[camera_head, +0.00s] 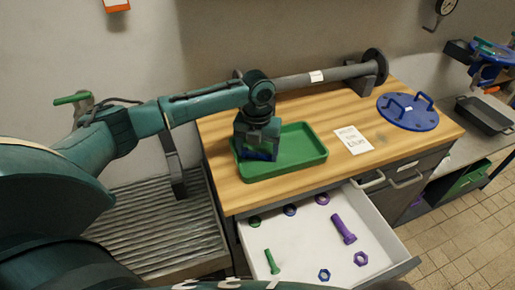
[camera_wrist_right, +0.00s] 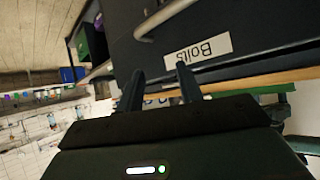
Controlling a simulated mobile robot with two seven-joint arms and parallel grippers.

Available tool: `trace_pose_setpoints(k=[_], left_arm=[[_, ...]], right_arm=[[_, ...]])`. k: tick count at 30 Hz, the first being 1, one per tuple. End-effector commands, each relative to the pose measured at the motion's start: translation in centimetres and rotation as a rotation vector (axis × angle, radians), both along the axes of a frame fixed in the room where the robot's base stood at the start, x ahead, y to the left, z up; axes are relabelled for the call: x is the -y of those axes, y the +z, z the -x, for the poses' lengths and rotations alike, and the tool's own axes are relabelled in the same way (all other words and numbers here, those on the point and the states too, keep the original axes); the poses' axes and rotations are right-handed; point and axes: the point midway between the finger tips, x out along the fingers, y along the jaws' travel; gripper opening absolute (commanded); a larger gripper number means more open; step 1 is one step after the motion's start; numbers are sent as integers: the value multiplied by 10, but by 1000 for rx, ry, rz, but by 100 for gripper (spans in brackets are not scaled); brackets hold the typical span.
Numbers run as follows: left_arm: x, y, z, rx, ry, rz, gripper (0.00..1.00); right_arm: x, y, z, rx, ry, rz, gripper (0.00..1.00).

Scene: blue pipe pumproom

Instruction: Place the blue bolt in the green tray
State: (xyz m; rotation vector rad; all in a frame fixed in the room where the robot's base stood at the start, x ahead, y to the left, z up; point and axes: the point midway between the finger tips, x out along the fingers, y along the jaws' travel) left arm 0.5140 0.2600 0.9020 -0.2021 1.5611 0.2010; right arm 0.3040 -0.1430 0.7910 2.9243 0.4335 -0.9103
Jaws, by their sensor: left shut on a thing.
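The green tray (camera_head: 312,155) lies on the wooden workbench top. My left gripper (camera_head: 257,150) points down over the left part of the tray and is shut on the blue bolt (camera_head: 258,155). The bolt shows only partly below the fingers, low in the tray area; I cannot tell whether it touches the tray floor. My right gripper (camera_wrist_right: 158,73) shows in the right wrist view with its two fingers apart and nothing between them, in front of a dark drawer front labelled "Bolts" (camera_wrist_right: 198,48).
An open white drawer (camera_head: 300,245) below the bench holds a purple bolt (camera_head: 343,229), a green bolt (camera_head: 271,261) and several nuts. A blue flange lid (camera_head: 408,122), a paper card (camera_head: 353,140) and a grey pipe (camera_head: 310,77) are on the bench.

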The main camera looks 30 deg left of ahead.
Motion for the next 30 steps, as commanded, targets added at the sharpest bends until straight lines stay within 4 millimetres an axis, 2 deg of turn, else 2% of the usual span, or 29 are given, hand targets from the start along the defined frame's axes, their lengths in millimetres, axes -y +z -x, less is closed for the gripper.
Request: trace_pose_setpoints(k=[3,4,7,17,20,30], left_arm=[[0,-1,0,1,1,1,47],[0,-2,0,0,1,0,76],[0,-2,0,0,1,0,85],[0,3,-1,2,1,-1,85],[-1,16,-2,5,2,1,85],[0,88,-1,5,1,1,85]], right_arm=[[0,1,-2,4,0,0,36],[0,1,-2,4,0,0,36],[0,2,-2,6,0,0,36],[0,2,-2,6,0,0,36],[0,1,-2,7,-1,-1,36],[-3,0,0,9,4,-8,36]])
